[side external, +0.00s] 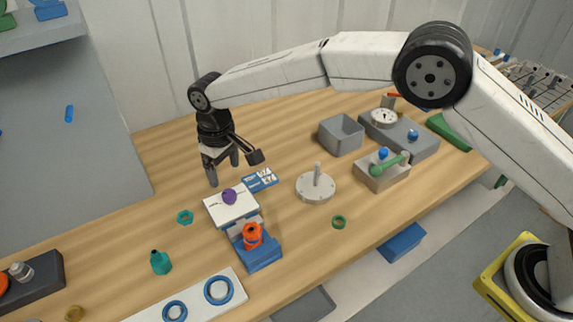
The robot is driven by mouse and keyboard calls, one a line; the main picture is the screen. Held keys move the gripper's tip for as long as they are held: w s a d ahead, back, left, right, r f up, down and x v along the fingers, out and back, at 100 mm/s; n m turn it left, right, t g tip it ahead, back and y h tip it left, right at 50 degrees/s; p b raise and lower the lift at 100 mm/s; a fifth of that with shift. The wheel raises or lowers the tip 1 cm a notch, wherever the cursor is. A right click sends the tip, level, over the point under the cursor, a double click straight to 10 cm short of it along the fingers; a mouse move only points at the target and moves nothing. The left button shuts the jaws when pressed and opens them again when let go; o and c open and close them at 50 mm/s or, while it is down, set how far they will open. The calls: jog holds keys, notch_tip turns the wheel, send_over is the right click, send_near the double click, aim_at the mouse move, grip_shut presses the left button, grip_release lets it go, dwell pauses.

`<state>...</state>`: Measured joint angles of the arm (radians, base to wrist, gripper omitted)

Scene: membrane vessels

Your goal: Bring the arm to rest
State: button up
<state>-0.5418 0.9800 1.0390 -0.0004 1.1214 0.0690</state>
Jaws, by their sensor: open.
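My gripper (222,172) hangs at the end of my white arm over the left-middle of the wooden table. It points down with its dark fingers apart and nothing between them. It is behind and a little above a white block with a purple ball-like knob (229,197). The gripper is apart from that block as far as this view shows.
A blue fixture holding an orange part (252,236) stands in front of the white block. A grey round plate with a post (316,186), an open grey bin (341,134) and a metal block with a green handle (383,169) are to the right. Bare table lies behind.

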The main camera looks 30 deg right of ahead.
jog(key=shift+r, duration=0.3)
jog(key=shift+d, duration=0.1)
jog(key=shift+d+r, duration=0.2)
jog(key=shift+d, duration=0.3)
jog(key=s+d+r+m+t, duration=0.1)
jog(key=s+d, duration=0.2)
jog(key=d, duration=0.6)
jog(key=s+d+r+m, duration=0.2)
jog(key=s+d, duration=0.2)
jog(key=d, duration=0.5)
jog(key=s+d+f+m+t, duration=0.1)
jog(key=s+d+f+m, duration=0.1)
jog(key=s+d, duration=0.9)
jog(key=s, duration=0.5)
jog(key=shift+s+d+t, duration=0.2)
jog(key=shift+d+t, duration=0.1)
jog(key=shift+d, duration=0.1)
